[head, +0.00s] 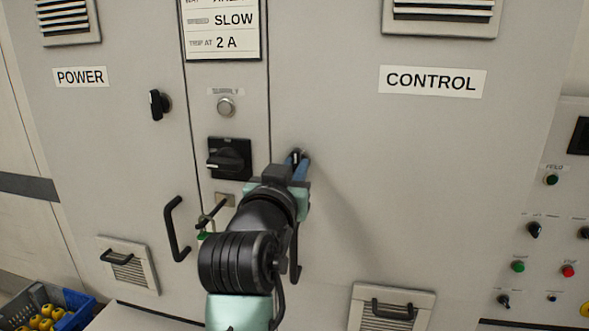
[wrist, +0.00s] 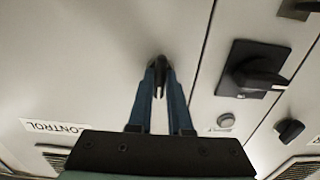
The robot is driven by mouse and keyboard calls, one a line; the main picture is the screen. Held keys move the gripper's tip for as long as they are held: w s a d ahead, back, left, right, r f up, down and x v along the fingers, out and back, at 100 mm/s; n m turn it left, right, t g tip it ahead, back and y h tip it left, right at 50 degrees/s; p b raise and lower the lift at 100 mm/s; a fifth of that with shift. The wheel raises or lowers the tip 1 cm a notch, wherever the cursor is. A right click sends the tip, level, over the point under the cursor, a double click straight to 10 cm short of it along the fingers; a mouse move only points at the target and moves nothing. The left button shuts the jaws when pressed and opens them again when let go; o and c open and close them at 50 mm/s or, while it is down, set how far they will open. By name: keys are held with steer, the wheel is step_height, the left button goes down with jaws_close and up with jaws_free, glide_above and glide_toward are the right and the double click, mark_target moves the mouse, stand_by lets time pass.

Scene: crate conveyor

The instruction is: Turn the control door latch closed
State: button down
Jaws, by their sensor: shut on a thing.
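The control door (head: 400,180) is a grey cabinet panel with a CONTROL label, and it looks flush with the panel beside it. Its latch (head: 296,156) is a small dark knob near the door's left edge. My gripper (head: 299,160) is at the door, with its blue fingers on either side of the latch. In the wrist view the latch (wrist: 158,64) sits between the tips of the two fingers (wrist: 159,80), and the gripper is shut on it. The fingers and arm hide part of the latch in the head view, so its exact angle is hard to tell.
Left of the latch are a black rotary switch (head: 229,158) and a round button (head: 225,106). The POWER door has its own dark latch (head: 159,104) and a handle (head: 176,229). A control panel (head: 540,230) stands at right, a blue crate (head: 75,319) at lower left.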

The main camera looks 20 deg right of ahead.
steer(key=c, duration=0.8)
jaws_free()
steer(key=shift+c, duration=0.2)
steer(key=b+v, duration=0.2)
steer(key=v, duration=1.1)
steer(key=shift+b, duration=0.3)
steer(key=s+a+r+n+t+y+p, duration=0.2)
steer(key=s+a+r+t+y, duration=0.3)
steer(key=r, duration=0.6)
steer(key=s+a+r+n+t+y+p, duration=0.2)
steer(key=s+a+r+n+t+y, duration=0.2)
steer(key=r, duration=0.8)
steer(key=s+a+t+y, duration=0.1)
steer(key=a+t, duration=0.1)
steer(key=t, duration=0.1)
steer(key=shift+s+a+n, duration=0.3)
steer(key=shift+n, duration=0.1)
